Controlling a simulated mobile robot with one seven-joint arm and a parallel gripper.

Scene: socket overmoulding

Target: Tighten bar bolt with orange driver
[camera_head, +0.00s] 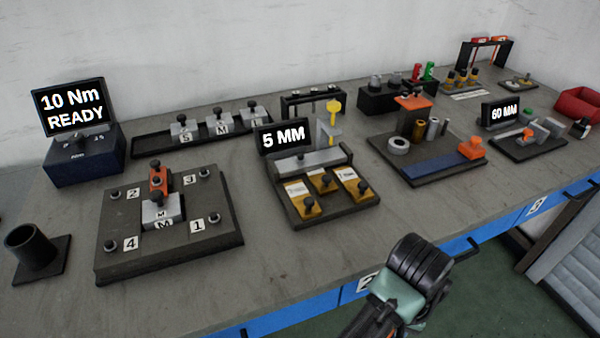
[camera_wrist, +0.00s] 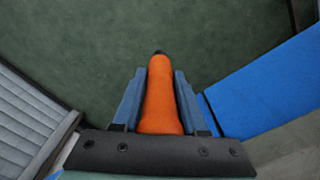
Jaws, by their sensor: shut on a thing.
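My gripper (camera_wrist: 157,84) is shut on the orange driver (camera_wrist: 160,105), with blue fingers on either side of it. The driver's dark tip points away over the green floor. In the head view my gripper hangs in front of the bench edge, away from the stations; the driver cannot be made out there. A dark base plate (camera_head: 115,235) at the left has bolts at corners marked 1 to 4, and an orange piece with a dark knob (camera_head: 155,163) above a block marked M. The 5 MM station (camera_head: 330,208) carries a grey bar (camera_head: 312,158). I cannot tell which bolt is the bar bolt.
A display reading 10 Nm READY (camera_head: 70,107) stands at the back left. A dark cup (camera_head: 32,250) is at the front left. A tray of S, M, L blocks (camera_head: 160,155) lies behind. More fixtures and a red bin (camera_head: 578,104) fill the right. The bench front is bare.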

